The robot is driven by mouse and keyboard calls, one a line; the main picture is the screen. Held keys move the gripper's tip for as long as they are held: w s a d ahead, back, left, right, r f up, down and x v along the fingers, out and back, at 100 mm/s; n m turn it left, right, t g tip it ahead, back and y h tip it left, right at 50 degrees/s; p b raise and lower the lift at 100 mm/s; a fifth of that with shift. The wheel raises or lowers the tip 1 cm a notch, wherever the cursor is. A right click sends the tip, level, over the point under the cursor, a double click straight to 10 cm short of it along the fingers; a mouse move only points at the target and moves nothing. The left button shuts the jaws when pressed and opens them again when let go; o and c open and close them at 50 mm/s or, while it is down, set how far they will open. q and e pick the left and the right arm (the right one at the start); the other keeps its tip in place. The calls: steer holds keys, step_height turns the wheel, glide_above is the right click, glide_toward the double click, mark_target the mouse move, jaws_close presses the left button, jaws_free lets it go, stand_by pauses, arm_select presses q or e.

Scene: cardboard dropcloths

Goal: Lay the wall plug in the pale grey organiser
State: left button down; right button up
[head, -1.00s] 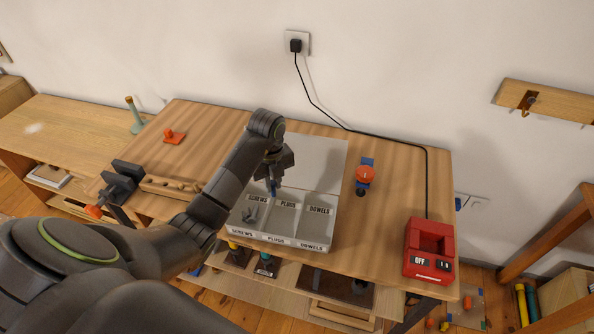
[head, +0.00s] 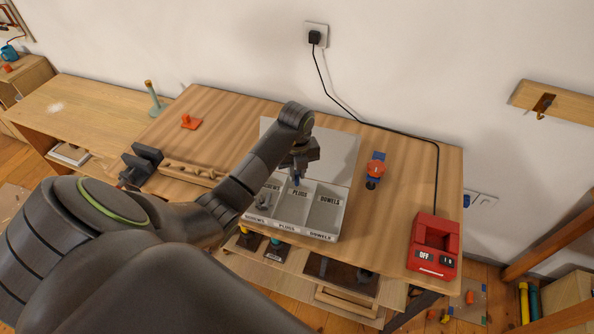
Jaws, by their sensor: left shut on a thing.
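The pale grey organiser (head: 326,217) stands on the workbench with three compartments labelled SCREWS, PLUGS and DOWELS. Grey screws (head: 263,200) lie in the left compartment; the other two look empty. My left gripper (head: 296,175) reaches in from the left and points down over the back of the organiser, near the PLUGS compartment. It is shut on the blue wall plug (head: 296,180), which shows just below the fingers. I cannot tell whether the plug touches the organiser. My right gripper is out of view.
An orange-and-blue tool (head: 375,171) stands right of the organiser. A red charger (head: 434,244) marked OFF sits at the bench's right end, its cable running to a wall socket (head: 316,37). A dark vice (head: 141,164) and a wooden strip (head: 180,170) lie left.

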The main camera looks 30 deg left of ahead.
mark_target(297, 185)
arm_select(q)
steer(key=shift+f+b, duration=3.25)
steer(key=shift+f, duration=1.2)
steer(key=c, duration=1.3)
jaws_free()
step_height(297, 185, up, 6)
steer(key=shift+b, duration=0.5)
step_height(297, 185, up, 12)
steer(key=p, duration=1)
steer(key=shift+f, duration=0.25)
